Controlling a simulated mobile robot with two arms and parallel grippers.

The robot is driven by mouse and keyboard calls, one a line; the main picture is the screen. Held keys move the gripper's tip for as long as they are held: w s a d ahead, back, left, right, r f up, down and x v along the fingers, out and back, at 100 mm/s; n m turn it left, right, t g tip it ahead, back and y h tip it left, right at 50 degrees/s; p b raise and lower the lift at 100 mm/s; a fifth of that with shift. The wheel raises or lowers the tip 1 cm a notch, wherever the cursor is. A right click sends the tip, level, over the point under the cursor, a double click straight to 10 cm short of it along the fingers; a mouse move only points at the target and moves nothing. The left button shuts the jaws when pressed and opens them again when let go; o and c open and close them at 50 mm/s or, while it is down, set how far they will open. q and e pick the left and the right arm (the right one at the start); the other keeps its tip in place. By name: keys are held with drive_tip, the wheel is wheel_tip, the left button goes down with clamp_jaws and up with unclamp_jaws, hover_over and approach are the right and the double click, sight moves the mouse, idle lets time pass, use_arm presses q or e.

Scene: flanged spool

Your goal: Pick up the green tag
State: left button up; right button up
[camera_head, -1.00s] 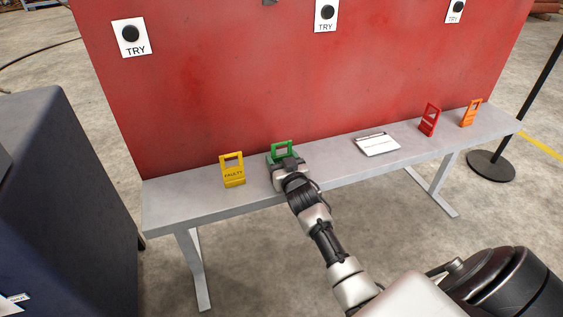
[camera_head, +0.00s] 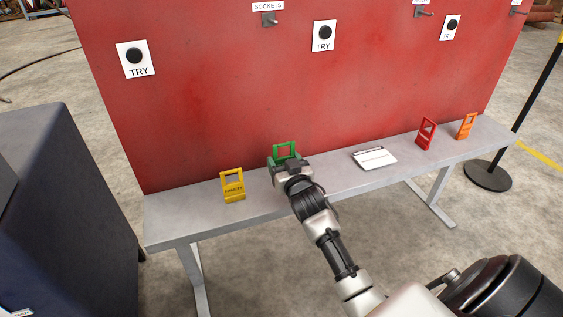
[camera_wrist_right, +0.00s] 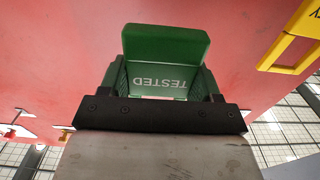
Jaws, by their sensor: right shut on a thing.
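The green tag (camera_head: 285,150) is at the left-middle of the bench, in front of the red panel. My right gripper (camera_head: 290,167) is shut on it, and the gripper hides its lower part in the head view. The tag looks raised a little above the bench top. In the right wrist view the green tag (camera_wrist_right: 160,50) sits between the dark fingers (camera_wrist_right: 160,105), with the word TESTED upside down on it. My left gripper is not in view.
On the grey bench (camera_head: 200,212) stand a yellow tag (camera_head: 233,190) close to the left, a white pad (camera_head: 374,158), a red tag (camera_head: 426,133) and an orange tag (camera_head: 466,126). The red panel (camera_head: 230,90) rises behind, with hooks and TRY signs.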

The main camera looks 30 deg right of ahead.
use_arm(q)
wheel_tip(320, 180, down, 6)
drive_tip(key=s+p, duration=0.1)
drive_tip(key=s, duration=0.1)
drive_tip(key=shift+p, duration=0.4)
use_arm(e)
drive_tip(key=v, duration=1.7)
drive_tip(key=shift+s+a, duration=0.2)
